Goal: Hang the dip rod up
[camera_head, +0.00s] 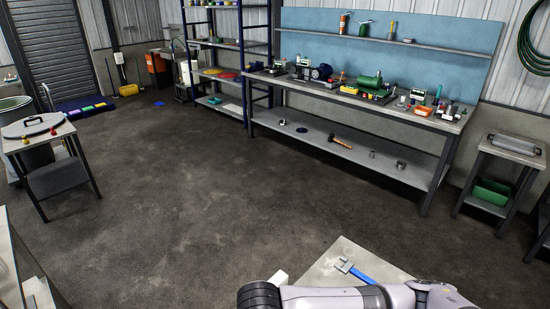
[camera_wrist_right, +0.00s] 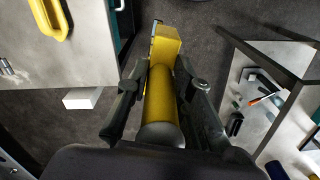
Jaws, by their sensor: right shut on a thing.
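My right gripper (camera_wrist_right: 162,80) is in the right wrist view, its two dark fingers closed on either side of a yellow rod-like thing (camera_wrist_right: 160,102), which I take to be the dip rod. A rounded grey end faces the camera and a yellow block-shaped part is at the far end. It is held above the floor, and the rest of it is hidden or out of view. In the head view my right arm crosses the bottom right, and its gripper cannot be made out. My left gripper is in neither view. I cannot identify a hanging place.
A pale table (camera_head: 325,276) with a blue-handled tool (camera_head: 356,271) is close by my right arm. A long workbench (camera_head: 440,119) stands at the back. The middle floor is clear.

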